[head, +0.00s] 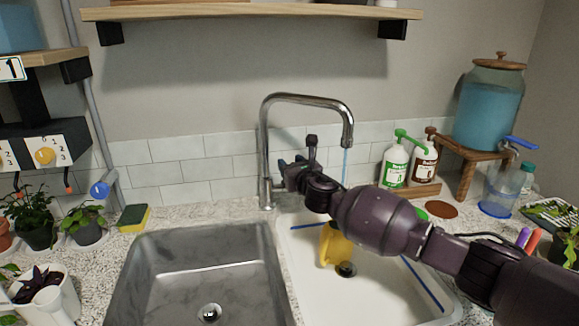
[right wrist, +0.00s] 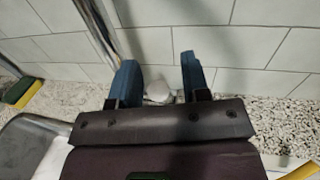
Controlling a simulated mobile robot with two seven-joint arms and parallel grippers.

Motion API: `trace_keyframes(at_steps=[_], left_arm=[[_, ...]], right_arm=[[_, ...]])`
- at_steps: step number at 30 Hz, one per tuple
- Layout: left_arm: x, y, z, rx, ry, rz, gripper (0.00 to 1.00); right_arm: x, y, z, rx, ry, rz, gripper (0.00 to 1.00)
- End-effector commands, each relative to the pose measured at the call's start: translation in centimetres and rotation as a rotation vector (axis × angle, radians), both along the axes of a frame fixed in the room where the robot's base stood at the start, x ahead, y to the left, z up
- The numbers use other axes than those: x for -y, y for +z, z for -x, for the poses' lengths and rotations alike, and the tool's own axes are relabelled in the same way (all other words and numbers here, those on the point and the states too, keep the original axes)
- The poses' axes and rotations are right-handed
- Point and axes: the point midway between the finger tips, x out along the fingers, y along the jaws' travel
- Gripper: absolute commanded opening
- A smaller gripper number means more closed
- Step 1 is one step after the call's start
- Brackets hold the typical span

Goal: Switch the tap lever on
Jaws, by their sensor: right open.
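The chrome tap (head: 264,150) stands behind the sinks, its spout arching right over the white basin. A thin blue stream of water (head: 345,165) shows below the spout. My right gripper (head: 288,168) is close to the right of the tap's post, its blue fingers pointing at the wall. In the right wrist view the gripper (right wrist: 158,75) is open, with a pale rounded piece (right wrist: 159,91) showing between the fingers; I cannot tell whether it is the tap lever or whether they touch. The tap post also shows there (right wrist: 93,28). The lever is not clearly seen in the head view. My left gripper is not in view.
A steel basin (head: 150,260) is on the left, a white basin (head: 385,290) with a yellow container (head: 336,245) on the right. Bottles (head: 394,165) and a blue water dispenser (head: 487,115) stand at the right. A sponge (head: 133,218) and potted plants are at the left.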

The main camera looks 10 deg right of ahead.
Motion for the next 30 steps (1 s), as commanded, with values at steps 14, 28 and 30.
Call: trace_keyframes(at_steps=[14, 28, 30], left_arm=[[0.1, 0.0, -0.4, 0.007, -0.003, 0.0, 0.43], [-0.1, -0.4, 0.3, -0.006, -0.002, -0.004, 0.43], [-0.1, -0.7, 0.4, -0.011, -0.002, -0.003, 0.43]], right_arm=[[-0.1, 0.1, -0.7, 0.001, 0.0, -0.001, 0.34], [-0.1, 0.0, -0.7, 0.002, 0.0, -0.001, 0.0], [-0.1, -0.2, -0.6, 0.009, 0.0, -0.002, 0.0]])
